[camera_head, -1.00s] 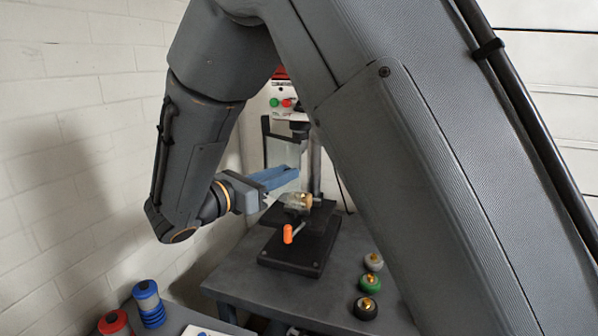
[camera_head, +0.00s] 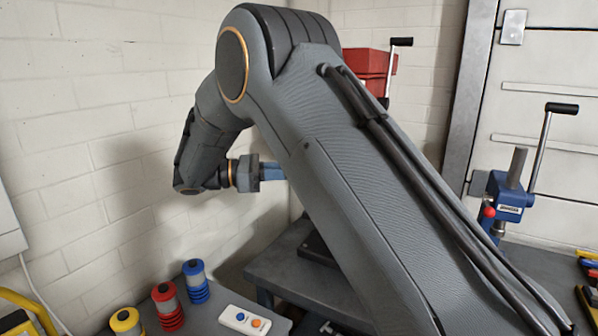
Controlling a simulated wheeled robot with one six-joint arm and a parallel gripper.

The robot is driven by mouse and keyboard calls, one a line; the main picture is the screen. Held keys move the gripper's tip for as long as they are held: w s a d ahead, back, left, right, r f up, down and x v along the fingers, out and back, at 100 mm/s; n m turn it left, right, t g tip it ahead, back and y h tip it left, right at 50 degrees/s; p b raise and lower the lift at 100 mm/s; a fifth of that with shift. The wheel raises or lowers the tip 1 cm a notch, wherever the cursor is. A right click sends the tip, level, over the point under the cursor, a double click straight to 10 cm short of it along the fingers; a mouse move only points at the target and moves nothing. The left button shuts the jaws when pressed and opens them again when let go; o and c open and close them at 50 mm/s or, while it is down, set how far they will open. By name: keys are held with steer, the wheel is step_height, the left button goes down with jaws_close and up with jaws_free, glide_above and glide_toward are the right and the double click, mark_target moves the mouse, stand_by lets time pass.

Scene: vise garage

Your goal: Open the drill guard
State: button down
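The drill press shows only in part: its red head (camera_head: 369,68) with a black-handled lever stands at the back, above my arm. A bit of its black base (camera_head: 316,246) shows on the grey bench, left of my arm's large link. The drill guard is hidden behind that link. My gripper (camera_head: 272,172) points right at the left edge of the link. Its blue fingers are partly covered, so their opening and their distance from the guard cannot be seen.
Red (camera_head: 166,307), blue (camera_head: 195,281) and yellow (camera_head: 126,322) spools stand at the front left, beside a white control box (camera_head: 244,320) with two buttons. A blue lever press (camera_head: 508,200) stands at the right. A white brick wall lies close on my gripper's left.

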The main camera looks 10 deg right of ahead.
stand_by(0.3)
steer(key=c, duration=1.6)
jaws_free()
steer(key=shift+c, duration=0.2)
step_height(320, 180, up, 10)
steer(key=p, duration=0.7)
